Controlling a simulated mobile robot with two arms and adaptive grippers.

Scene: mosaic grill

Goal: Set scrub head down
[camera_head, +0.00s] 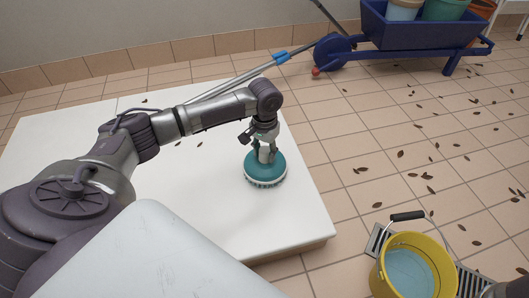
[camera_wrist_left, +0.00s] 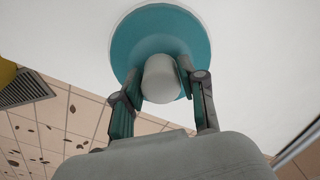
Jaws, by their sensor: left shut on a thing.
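The scrub head (camera_head: 265,169) is a round teal disc with pale bristles around its underside and a pale grey knob on top. In the head view it is at or just above the white table top (camera_head: 220,220), near its right edge; I cannot tell whether the bristles touch. My left gripper (camera_head: 264,146) comes down from above and is shut on the knob. In the left wrist view the gripper's two fingers (camera_wrist_left: 158,88) sit on either side of the knob, with the teal disc (camera_wrist_left: 150,35) beyond it. My right gripper is not in view.
A yellow bucket (camera_head: 446,266) with bluish water stands on the floor at lower right, by a metal drain grate (camera_head: 376,240). A blue wheelbarrow (camera_head: 420,38) with pots is at the back right. A pole (camera_head: 235,78) with a blue collar lies behind my arm. Dry leaves litter the tiles.

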